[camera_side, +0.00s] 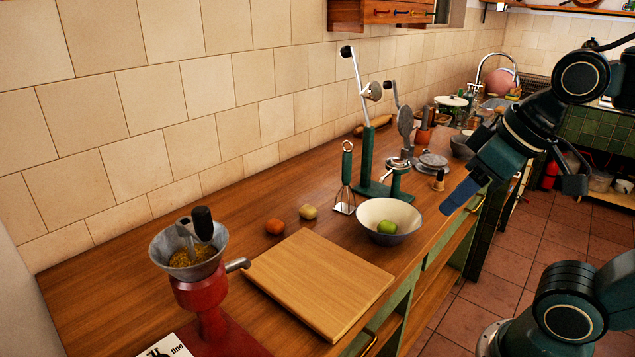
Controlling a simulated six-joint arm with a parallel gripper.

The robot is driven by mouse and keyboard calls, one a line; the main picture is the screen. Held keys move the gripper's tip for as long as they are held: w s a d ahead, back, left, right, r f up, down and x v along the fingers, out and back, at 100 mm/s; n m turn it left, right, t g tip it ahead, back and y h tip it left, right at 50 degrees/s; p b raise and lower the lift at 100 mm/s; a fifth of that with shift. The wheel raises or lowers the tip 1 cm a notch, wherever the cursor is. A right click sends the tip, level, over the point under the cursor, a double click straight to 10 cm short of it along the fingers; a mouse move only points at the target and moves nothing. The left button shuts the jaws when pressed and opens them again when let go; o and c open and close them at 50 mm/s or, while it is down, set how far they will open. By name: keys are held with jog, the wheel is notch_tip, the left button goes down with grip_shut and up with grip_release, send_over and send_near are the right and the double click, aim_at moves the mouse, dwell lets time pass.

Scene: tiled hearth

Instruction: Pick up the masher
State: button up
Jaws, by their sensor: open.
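The masher (345,182) has a green handle with a ring on top and a metal wire head. It stands upright on the wooden counter, left of the green-based press and behind the white bowl. My gripper (463,194) hangs at the right of the side view, near the counter's front edge, with a blue fingertip pointing down and left. It is open and well apart from the masher, with nothing seen in it. The gap between its fingers is hard to see from this side.
A bowl (402,213) holding a green fruit (386,227) stands between the masher and the counter's front edge. The tall green press (372,150) stands close behind. A cutting board (318,282), an orange fruit (275,227), a pale one (308,212) and a red grinder (200,290) lie leftward.

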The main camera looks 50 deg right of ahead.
jog(key=w+r+m+t+y, duration=0.25)
jog(key=w+m, duration=0.65)
jog(key=w, duration=0.6)
jog(key=m+t, duration=1)
jog(key=m, duration=1.6)
send_over(346, 177)
jog(key=s+d, duration=0.2)
jog(key=s, duration=0.3)
notch_tip(346, 177, down, 14)
jog(key=shift+a+h, duration=0.15)
jog(key=shift+h, duration=0.2)
jog(key=shift+r, duration=0.1)
jog(key=shift+w+a, duration=0.15)
jog(key=shift+w, duration=1.15)
